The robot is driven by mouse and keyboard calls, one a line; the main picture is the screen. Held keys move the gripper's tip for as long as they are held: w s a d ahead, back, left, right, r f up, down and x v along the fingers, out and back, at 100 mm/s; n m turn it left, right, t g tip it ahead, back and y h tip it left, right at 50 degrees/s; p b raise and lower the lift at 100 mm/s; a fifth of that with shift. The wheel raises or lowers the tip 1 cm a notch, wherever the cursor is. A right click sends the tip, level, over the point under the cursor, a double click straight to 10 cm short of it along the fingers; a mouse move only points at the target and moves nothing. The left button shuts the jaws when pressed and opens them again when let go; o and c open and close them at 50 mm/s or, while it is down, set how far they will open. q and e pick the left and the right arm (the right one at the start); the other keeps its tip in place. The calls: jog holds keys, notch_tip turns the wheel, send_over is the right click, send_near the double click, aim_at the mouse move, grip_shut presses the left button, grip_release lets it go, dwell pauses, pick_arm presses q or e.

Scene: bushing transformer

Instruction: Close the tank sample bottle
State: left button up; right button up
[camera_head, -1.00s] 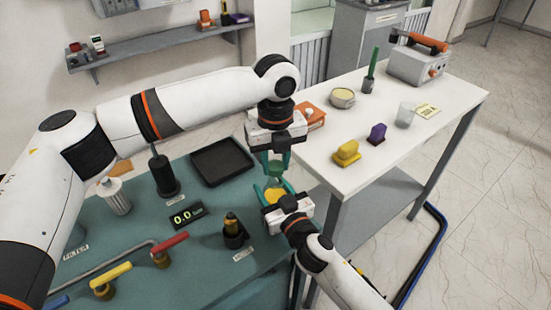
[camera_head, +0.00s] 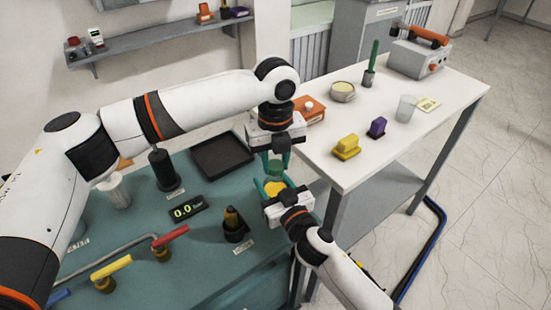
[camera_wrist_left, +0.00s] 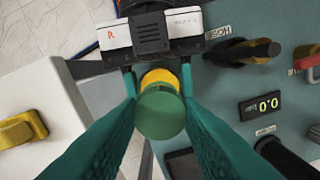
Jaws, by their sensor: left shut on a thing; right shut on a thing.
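My left gripper (camera_head: 277,162) points down over the table's right edge, shut on a green stopper (camera_wrist_left: 160,115), which shows as a round green disc between its teal fingers in the left wrist view. My right gripper (camera_head: 271,187) is just below it, shut on the sample bottle (camera_head: 275,187), of which mostly a yellow part shows. In the left wrist view the bottle's yellow part (camera_wrist_left: 158,76) sticks out from behind the stopper on the right gripper's side, so the two look not quite lined up. I cannot tell whether they touch. The bottle's mouth is hidden.
The teal table holds a black tray (camera_head: 222,154), a gauge reading 0.0 (camera_head: 187,210), a black holder (camera_head: 235,228) and red (camera_head: 170,236) and yellow (camera_head: 111,268) valve handles. A white table (camera_head: 440,125) with a yellow block (camera_head: 346,147) stands close on the right.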

pick_arm(q)
jog(key=shift+f, duration=0.6)
jog(key=m, duration=0.5)
jog(key=shift+m, duration=0.4)
jog(key=m, duration=0.3)
jog(key=shift+m, duration=0.3)
jog(key=m, duration=0.3)
jog(key=shift+m, duration=0.3)
jog(key=o, duration=0.9)
jog(key=shift+r, duration=2.3)
